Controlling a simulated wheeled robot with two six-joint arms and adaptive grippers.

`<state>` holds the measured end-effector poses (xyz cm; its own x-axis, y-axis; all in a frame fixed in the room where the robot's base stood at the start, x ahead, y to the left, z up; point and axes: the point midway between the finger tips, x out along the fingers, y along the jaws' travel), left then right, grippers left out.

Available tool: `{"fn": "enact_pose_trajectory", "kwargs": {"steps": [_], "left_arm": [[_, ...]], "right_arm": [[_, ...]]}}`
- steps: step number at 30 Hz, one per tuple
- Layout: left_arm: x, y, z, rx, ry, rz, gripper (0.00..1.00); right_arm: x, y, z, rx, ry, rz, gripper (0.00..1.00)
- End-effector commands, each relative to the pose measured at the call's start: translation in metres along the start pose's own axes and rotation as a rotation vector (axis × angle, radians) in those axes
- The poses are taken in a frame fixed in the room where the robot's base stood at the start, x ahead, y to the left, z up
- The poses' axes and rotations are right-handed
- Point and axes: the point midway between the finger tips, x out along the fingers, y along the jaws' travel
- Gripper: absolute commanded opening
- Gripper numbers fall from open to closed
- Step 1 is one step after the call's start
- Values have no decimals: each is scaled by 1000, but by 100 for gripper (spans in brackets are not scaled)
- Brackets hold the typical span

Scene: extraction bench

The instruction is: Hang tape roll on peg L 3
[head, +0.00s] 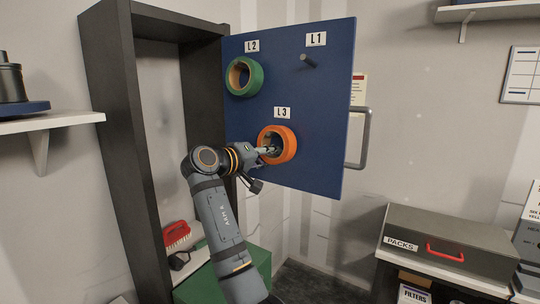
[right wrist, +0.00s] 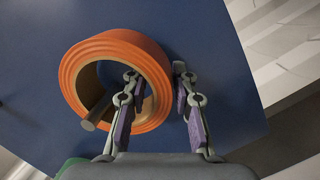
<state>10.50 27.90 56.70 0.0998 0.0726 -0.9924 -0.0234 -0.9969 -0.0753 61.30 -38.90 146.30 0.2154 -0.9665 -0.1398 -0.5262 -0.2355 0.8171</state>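The orange tape roll (head: 290,143) is at the blue board (head: 310,95), below the L3 label (head: 282,112). In the right wrist view the orange roll (right wrist: 78,70) faces me, and a grey peg (right wrist: 97,113) shows inside its hole, near the inner wall. My right gripper (head: 271,150) is at the roll. In the wrist view its fingers (right wrist: 157,78) straddle the roll's wall, one in the hole and one outside; the outer finger stands apart from the roll, so the gripper is open. My left gripper is out of view.
A green tape roll (head: 258,76) hangs below the L2 label (head: 252,46). A bare peg (head: 307,60) sticks out below L1. The board has a handle (head: 363,140) on its right edge and a dark cabinet (head: 112,120) at left. A grey case (head: 440,238) stands lower right.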

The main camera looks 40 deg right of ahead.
Motion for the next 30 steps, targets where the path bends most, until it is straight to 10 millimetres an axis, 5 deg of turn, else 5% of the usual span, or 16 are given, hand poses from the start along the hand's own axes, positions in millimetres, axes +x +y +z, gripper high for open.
{"fn": "enact_pose_trajectory", "kwargs": {"steps": [13,24,30], "left_arm": [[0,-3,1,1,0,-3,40],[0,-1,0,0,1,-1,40],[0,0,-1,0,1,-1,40]], "right_arm": [[-6,2,-2,5,4,1,43],[-65,1,-1,3,3,-1,43],[-79,2,-1,4,2,1,43]]}}
